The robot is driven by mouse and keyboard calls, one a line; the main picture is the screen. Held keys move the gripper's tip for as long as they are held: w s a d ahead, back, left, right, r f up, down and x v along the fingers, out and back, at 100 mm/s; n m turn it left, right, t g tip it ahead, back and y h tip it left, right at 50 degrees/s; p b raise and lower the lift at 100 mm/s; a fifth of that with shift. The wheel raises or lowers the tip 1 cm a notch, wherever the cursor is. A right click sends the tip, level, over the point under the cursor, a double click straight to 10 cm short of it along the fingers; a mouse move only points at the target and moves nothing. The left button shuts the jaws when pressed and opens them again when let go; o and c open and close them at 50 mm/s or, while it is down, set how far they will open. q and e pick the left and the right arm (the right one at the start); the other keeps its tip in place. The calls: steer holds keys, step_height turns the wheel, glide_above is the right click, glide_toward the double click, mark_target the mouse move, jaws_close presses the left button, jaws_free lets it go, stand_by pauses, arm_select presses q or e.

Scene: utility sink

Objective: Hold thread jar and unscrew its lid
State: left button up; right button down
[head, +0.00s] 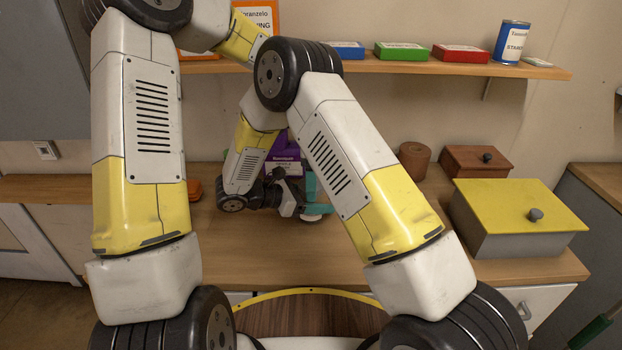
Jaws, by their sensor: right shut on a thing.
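A teal object (312,187), which looks like the thread jar, stands near the middle of the wooden counter. My right upper arm and my gripper cover part of it, so its lid cannot be made out clearly. My right gripper (296,197) comes at it from the left, low over the counter, and is shut on it. My left arm rises on the left and runs behind my right elbow near the shelf. My left gripper is hidden.
A purple box (284,152) stands behind the teal object. A brown cylinder (414,160), a wooden box (476,160) and a yellow-lidded box (520,205) are on the right. The shelf (400,66) above holds several boxes and a blue can (511,42). The counter's front middle (260,255) is clear.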

arm_select(q)
steer(key=c, duration=1.2)
steer(key=n, duration=0.4)
steer(key=shift+r+n, duration=0.1)
steer(key=shift+n, duration=0.3)
steer(key=shift+c, duration=0.2)
steer(key=n, duration=0.4)
steer(key=shift+n, duration=0.3)
steer(key=shift+w+r, duration=0.1)
steer(key=shift+r, duration=0.1)
steer(key=shift+r, duration=0.9)
steer(key=shift+r, duration=2)
arm_select(e)
steer(key=shift+c, duration=1.2)
jaws_free()
steer(key=shift+a, duration=0.1)
